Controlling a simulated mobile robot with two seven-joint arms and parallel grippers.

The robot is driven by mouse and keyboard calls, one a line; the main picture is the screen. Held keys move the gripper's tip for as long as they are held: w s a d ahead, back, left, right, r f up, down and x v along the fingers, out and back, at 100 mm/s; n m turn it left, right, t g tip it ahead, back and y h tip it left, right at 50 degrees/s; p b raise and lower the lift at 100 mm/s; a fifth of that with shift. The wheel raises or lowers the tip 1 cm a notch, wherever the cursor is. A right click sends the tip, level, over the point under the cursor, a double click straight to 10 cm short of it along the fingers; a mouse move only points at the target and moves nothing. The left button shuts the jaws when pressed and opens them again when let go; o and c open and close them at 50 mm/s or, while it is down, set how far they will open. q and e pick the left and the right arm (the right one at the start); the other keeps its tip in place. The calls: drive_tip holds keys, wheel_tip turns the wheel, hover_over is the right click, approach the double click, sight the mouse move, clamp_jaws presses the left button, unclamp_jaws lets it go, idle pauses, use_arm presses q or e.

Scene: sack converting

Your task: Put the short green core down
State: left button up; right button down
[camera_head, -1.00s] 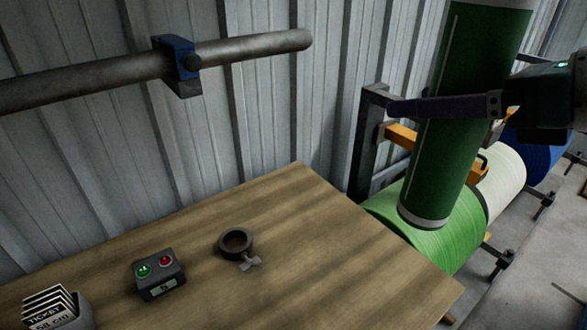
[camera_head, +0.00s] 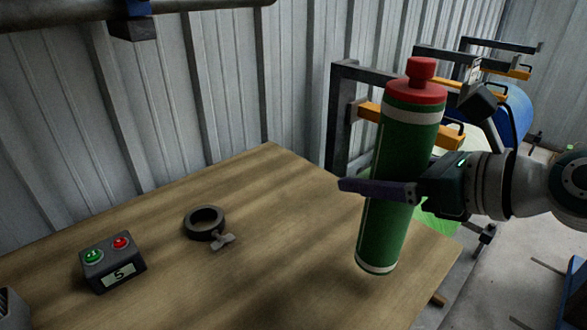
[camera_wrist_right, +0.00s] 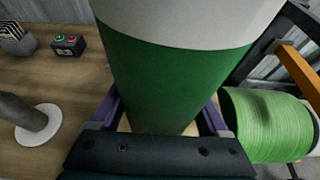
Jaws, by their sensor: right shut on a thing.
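The short green core (camera_head: 401,150) is a green cylinder with pale end bands. It stands nearly upright, leaning a little, with a red knobbed cap at its top in the head view. My right gripper (camera_head: 376,188) is shut around its middle. The core's lower end shows against the right part of the wooden table (camera_head: 290,240); I cannot tell whether it touches. In the right wrist view the core (camera_wrist_right: 160,85) fills the space between the purple fingers. My left gripper is not in view.
A control box (camera_head: 112,262) with green and red buttons and a dark ring with a wing screw (camera_head: 205,222) lie on the table. A rack with rolls, one light green (camera_wrist_right: 265,125), stands beyond its right edge. The table middle is clear.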

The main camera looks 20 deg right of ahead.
sight(369, 203)
wheel_tip(369, 203, down, 5)
drive_tip(key=b, duration=0.3)
drive_tip(key=shift+r, duration=0.1)
unclamp_jaws()
drive_tip(key=shift+f, duration=0.2)
drive_tip(key=shift+r, duration=0.1)
